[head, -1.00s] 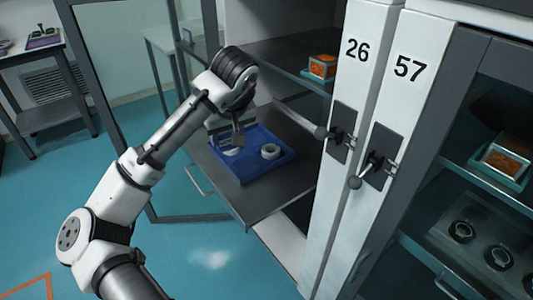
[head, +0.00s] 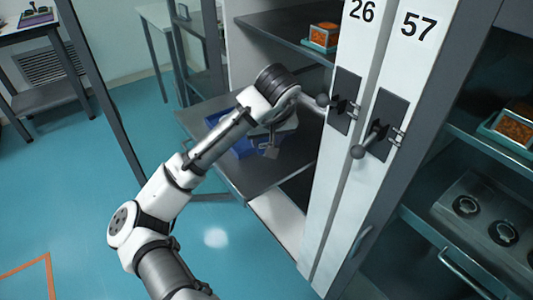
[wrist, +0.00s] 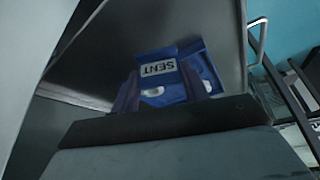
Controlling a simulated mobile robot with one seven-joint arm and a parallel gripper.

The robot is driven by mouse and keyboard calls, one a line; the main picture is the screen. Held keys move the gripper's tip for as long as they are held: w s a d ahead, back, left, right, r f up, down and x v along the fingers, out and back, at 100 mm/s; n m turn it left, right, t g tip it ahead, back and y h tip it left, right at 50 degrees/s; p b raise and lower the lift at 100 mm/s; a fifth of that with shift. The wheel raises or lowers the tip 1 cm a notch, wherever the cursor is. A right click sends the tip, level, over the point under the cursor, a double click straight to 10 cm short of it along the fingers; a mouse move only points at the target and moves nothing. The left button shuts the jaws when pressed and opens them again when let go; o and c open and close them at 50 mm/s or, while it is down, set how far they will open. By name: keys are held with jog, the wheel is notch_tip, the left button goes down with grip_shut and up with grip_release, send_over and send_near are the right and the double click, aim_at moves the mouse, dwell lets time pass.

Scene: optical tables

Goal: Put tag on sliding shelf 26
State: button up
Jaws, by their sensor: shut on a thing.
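The tag (wrist: 157,68), white with a blue edge and reading SENT, shows upside down between my fingertips in the wrist view. My gripper (head: 270,150) is shut on it, above the pulled-out grey sliding shelf (head: 250,182) of cabinet 26. A blue tray (head: 219,117) on this shelf is largely hidden behind my arm. The tray (wrist: 207,68) also shows behind the tag in the wrist view, with white round pieces partly visible. I cannot tell whether the tag touches the tray.
A fixed shelf (head: 285,28) above holds an orange-filled box (head: 323,37). The door panels marked 26 (head: 362,12) and 57 (head: 417,27), with protruding handles, stand close on the right. Cabinet 57's shelves hold other items. Open floor lies left.

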aim_at(267, 164)
jog(key=shift+f, duration=2.45)
jog(key=shift+f, duration=0.2)
jog(key=o, duration=1)
jog(key=shift+c, duration=0.2)
jog(key=shift+r, duration=0.1)
jog(key=v, duration=1.2)
jog(key=shift+p, duration=0.35)
jog(key=shift+r, duration=0.1)
